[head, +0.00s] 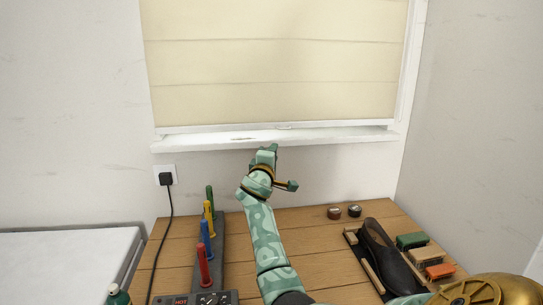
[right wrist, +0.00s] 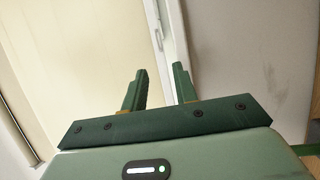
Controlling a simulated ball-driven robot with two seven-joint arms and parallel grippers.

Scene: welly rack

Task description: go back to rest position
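My right arm, green and patterned, rises from the lower middle of the head view. Its gripper (head: 268,152) is raised above the back of the wooden table, in front of the wall below the window sill. In the right wrist view, the right gripper's two dark green fingers (right wrist: 160,82) stand apart, with nothing between them. Beyond them show the blind and the window frame's edge. My left gripper is not in view.
The wooden table (head: 325,243) bears a grey rack (head: 218,262) with red, blue, yellow and green upright pieces at left. A black cable (head: 168,215) hangs at left.

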